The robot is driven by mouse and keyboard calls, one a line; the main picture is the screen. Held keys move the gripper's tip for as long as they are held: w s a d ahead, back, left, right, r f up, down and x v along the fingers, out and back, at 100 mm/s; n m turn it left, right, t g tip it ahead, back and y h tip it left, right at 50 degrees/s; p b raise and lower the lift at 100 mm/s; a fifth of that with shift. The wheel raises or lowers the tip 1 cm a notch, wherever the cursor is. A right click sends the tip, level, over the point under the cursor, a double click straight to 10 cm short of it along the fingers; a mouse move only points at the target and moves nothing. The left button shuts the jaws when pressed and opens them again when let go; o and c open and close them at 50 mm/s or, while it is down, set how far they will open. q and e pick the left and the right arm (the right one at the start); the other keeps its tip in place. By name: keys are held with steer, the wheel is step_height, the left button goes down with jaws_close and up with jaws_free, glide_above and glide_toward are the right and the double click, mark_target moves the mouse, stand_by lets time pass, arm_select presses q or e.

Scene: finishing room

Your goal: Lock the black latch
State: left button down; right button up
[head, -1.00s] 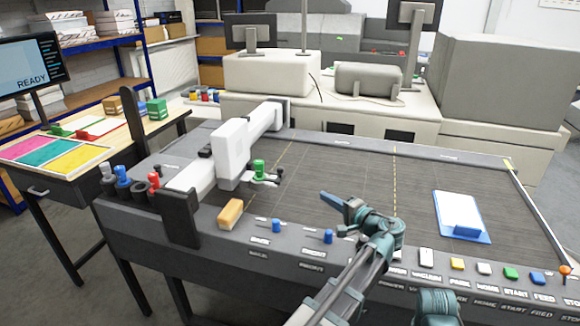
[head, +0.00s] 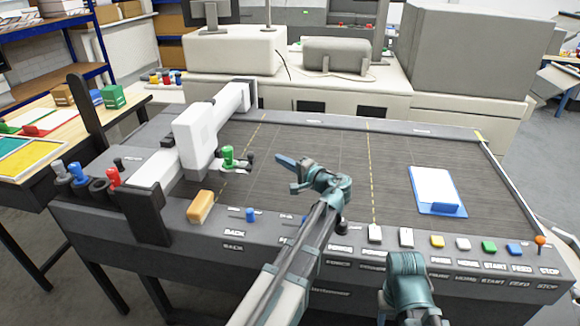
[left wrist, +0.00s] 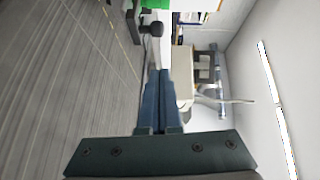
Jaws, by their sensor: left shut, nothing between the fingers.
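The black latch (head: 250,158) shows as a small dark knob just right of the green tool (head: 228,157) on the white carriage. In the left wrist view the black latch (left wrist: 155,28) is a rounded knob on a short stem, beyond my fingertips. My left gripper (head: 279,160) is to the right of the latch, pointing toward it, with a small gap in the picture. Its blue fingers, also seen in the left wrist view (left wrist: 158,72), are together and empty. Whether the latch is locked I cannot tell. My right gripper is not in view; only a teal part of my right arm shows.
The white carriage (head: 194,132) spans the dark flat bed (head: 310,150). A tan block (head: 200,207) lies on the front edge, near a blue knob (head: 250,214). A blue clipboard (head: 440,209) lies at the right. Coloured buttons line the front panel.

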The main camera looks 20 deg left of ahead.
mark_target(250, 156)
arm_select(q)
steer(key=a, duration=0.6)
steer(key=shift+a+f, duration=0.4)
steer(key=shift+s, duration=0.1)
steer(key=a, duration=0.2)
steer(key=s+a, duration=0.1)
steer(key=a, duration=0.1)
steer(key=shift+a, duration=0.15)
steer(key=shift+r, duration=0.1)
